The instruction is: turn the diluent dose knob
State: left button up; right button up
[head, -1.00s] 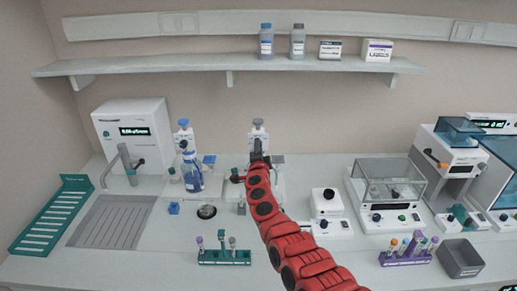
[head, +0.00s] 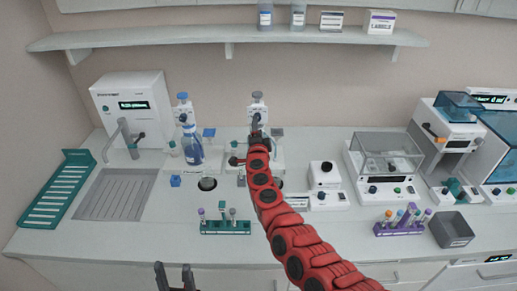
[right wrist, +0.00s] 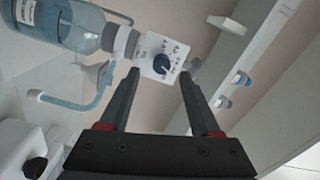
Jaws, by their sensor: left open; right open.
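A white dial panel (right wrist: 163,55) with a dark blue round knob (right wrist: 160,63) and markings shows in the right wrist view. It sits on the neck of a bottle (right wrist: 75,28) of pale blue liquid. My right gripper (right wrist: 158,80) is open, its fingers pointing at the panel, with the knob seen between the tips; I cannot tell whether they touch. In the head view my right gripper (head: 256,128) is in front of the grey-topped dispenser (head: 257,99) and hides most of it. My left gripper (head: 174,276) is open and empty at the bottom edge, before the bench.
A blue-topped dispenser bottle (head: 193,150) stands just left of my right gripper. A tube rack (head: 225,227) is in front, a small white device (head: 325,173) to the right. A shelf (head: 200,40) runs above. The bench front between the racks is partly clear.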

jog(key=s+p, duration=0.4)
jog(key=s, duration=0.9)
jog(key=shift+r, duration=0.15)
jog(key=shift+s+d, duration=0.1)
